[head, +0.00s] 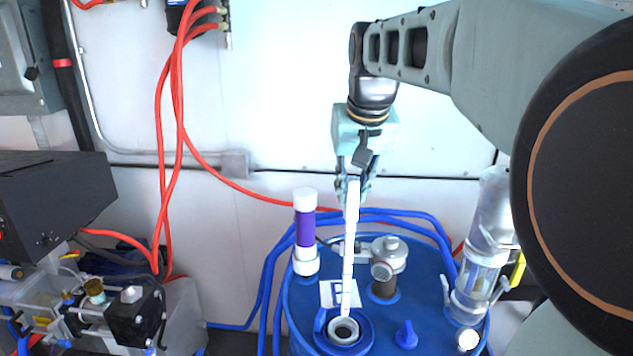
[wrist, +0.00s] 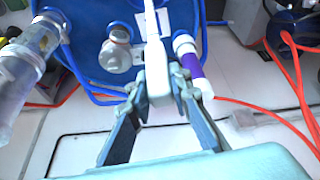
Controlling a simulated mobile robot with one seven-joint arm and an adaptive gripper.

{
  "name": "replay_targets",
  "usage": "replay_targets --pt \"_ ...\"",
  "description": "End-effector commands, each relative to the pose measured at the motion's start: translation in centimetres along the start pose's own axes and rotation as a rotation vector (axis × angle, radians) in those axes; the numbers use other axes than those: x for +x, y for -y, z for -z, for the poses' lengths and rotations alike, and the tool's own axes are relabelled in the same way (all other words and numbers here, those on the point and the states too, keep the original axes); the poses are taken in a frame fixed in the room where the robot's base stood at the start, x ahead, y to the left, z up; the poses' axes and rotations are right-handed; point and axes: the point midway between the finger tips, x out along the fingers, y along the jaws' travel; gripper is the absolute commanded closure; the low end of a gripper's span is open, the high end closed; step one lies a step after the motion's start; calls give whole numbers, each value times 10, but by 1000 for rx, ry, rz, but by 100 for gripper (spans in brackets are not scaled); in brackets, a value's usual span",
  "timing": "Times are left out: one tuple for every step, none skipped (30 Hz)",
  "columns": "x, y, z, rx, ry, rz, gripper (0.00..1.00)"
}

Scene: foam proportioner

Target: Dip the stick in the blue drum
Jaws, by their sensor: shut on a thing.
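My gripper (head: 353,188) is shut on a long white stick (head: 349,255), which hangs nearly upright above the blue drum (head: 420,310). In the wrist view my gripper's fingers (wrist: 159,88) close on the sides of the stick (wrist: 152,38), which reaches away toward the drum (wrist: 95,18). In the head view the stick's lower end overlaps the far rim of the open round port (head: 343,331) on the drum top. I cannot tell whether its tip is just above the port or slightly inside. The wrist view does not show the tip clearly.
A purple-and-white tube (head: 305,228) stands left of the stick. A grey pipe fitting (head: 386,258) and a clear cylinder (head: 480,275) stand to its right. A small blue tap (head: 406,334) is on the drum top. Blue hoses curve behind, and red hoses (head: 168,130) hang left.

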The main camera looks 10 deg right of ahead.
Motion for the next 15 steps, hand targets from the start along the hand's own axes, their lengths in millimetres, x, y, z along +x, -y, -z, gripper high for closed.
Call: replay_targets --pt "2 0 -1 0 0 0 100" --pt "3 0 -1 0 0 0 100" --pt "5 0 -2 0 1 0 100" --pt "7 0 -3 0 1 0 100" --pt "9 0 -4 0 1 0 100" --pt "12 0 -5 0 1 0 100" --pt "13 0 -6 0 1 0 100" --pt "15 0 -7 0 1 0 100" --pt "18 0 -8 1 1 0 100" --pt "20 0 -9 1 1 0 100" --pt "23 0 -10 1 0 0 100" --pt "26 0 -11 1 0 0 100" --pt "27 0 -12 1 0 0 100" --pt "29 0 -12 1 0 0 100" --pt "32 0 -13 1 1 0 100"
